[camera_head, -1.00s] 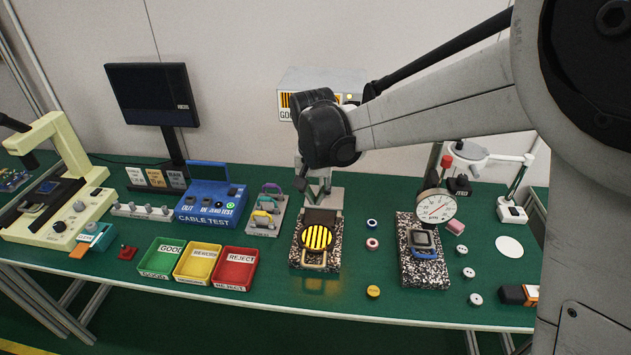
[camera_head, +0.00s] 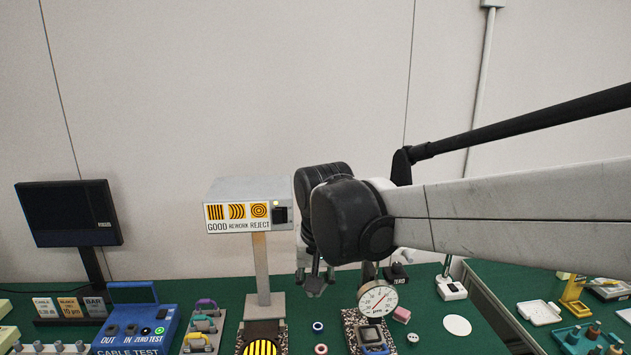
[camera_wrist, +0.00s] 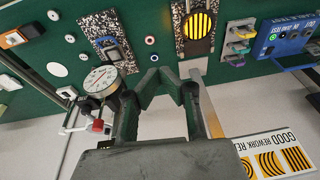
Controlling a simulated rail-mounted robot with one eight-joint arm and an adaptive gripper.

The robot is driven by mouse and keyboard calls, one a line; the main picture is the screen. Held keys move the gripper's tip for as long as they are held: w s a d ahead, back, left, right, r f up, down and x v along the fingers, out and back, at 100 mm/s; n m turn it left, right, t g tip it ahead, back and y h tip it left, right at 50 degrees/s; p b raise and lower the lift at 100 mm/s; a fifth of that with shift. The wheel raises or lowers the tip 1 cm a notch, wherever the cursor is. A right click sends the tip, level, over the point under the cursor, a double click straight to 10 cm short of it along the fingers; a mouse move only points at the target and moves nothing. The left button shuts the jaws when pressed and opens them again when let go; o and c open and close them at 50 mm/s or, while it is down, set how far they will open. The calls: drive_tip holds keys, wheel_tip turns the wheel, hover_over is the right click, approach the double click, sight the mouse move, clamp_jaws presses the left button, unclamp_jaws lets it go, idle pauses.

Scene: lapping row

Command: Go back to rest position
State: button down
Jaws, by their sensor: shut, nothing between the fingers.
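My gripper (camera_head: 315,286) hangs fingers-down in the camera_head view, to the right of the sign box's post and above the back of the green bench. It is shut and empty. In the camera_wrist view its dark fingers (camera_wrist: 168,82) reach up from the bottom of the picture with only bench and wall beyond them. The fingers hold nothing and appear clear of the dial gauge (camera_head: 377,299) in front and to the right.
The GOOD/REWORK/REJECT sign box (camera_head: 248,204) stands on a post left of my gripper. A blue cable tester (camera_head: 135,328) and a monitor (camera_head: 68,213) stand farther left. A second bench (camera_head: 500,285) with small parts is at right.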

drive_tip(key=s+d+f+t, duration=0.1)
drive_tip(key=s+d+t, duration=0.1)
drive_tip(key=s+d, duration=0.6)
drive_tip(key=s+d+f+m+t+b, duration=0.1)
drive_tip(key=s+d+t, duration=0.1)
drive_tip(key=s+d, duration=0.6)
drive_tip(key=d, duration=0.4)
drive_tip(key=shift+s+d+f+h, duration=0.35)
drive_tip(key=shift+s+h, duration=0.05)
